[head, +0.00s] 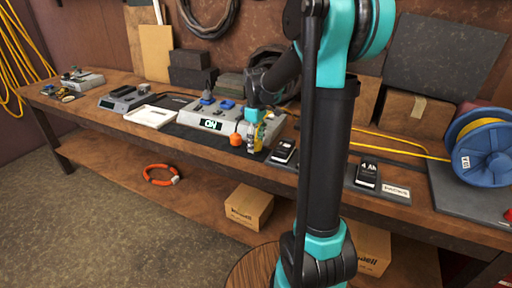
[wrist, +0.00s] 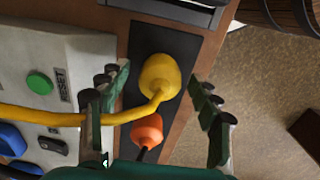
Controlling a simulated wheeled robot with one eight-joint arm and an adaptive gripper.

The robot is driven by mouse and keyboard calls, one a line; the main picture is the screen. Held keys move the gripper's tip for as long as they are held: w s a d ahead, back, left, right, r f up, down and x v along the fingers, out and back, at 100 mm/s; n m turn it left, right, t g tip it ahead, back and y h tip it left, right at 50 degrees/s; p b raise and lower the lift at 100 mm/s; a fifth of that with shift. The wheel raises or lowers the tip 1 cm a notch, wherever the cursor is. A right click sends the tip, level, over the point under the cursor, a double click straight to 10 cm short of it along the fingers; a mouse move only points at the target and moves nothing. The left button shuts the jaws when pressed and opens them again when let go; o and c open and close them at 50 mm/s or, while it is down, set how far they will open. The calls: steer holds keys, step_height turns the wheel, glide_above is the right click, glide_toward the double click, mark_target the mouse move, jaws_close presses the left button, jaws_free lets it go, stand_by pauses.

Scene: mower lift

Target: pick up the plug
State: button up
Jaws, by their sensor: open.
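A yellow plug (wrist: 160,73) with a yellow cable lies on a black mat (wrist: 183,50) in the wrist view. An orange plug (wrist: 147,131) with a black lead sits just nearer on the same mat; in the head view it shows as an orange knob shape (head: 236,140). My gripper (wrist: 159,84) is open. Its fingers stand to the left and right of the yellow plug in the picture, with visible gaps and nothing clamped. The yellow cable crosses behind or under the left finger. In the head view my gripper (head: 257,131) is over the bench front, partly hiding the yellow plug.
A grey tester box (head: 212,125) with a lit display and a green button (wrist: 39,83) stands left of the plugs. Black battery packs (head: 284,151) lie to the right. A blue cable reel (head: 486,150) is at the far right. The bench edge is close by.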

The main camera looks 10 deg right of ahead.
steer(key=shift+c, duration=0.4)
steer(key=c, duration=1.2)
steer(key=shift+r, duration=0.1)
